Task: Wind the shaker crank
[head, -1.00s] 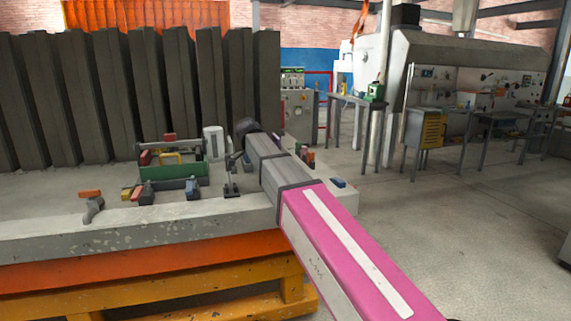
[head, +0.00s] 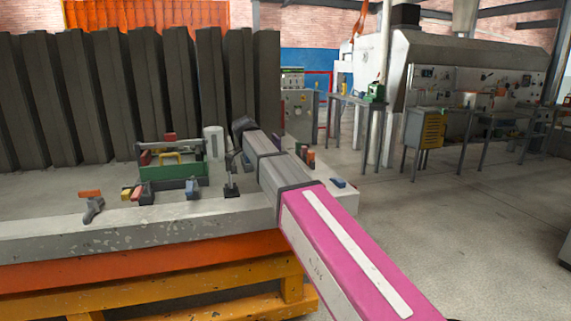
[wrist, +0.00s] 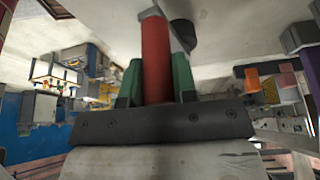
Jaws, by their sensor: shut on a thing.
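In the wrist view, the red cylindrical crank handle (wrist: 155,45) stands between the two green fingers of my gripper (wrist: 157,82). The fingers are closed on it from both sides. The handle's far end meets a grey bar beside a dark round part (wrist: 183,35), at the top of the view. In the head view, my gripper (head: 243,126) is over the right part of the pale bench top, and my arm hides much of what lies behind it. The handle cannot be made out there.
A green toolbox (head: 175,171) stands on the pale bench top (head: 60,229), with a white cylinder (head: 213,141) behind it. Several small coloured blocks and a grey tool (head: 93,209) lie nearby. Dark upright panels (head: 100,95) line the back. The floor at right is open.

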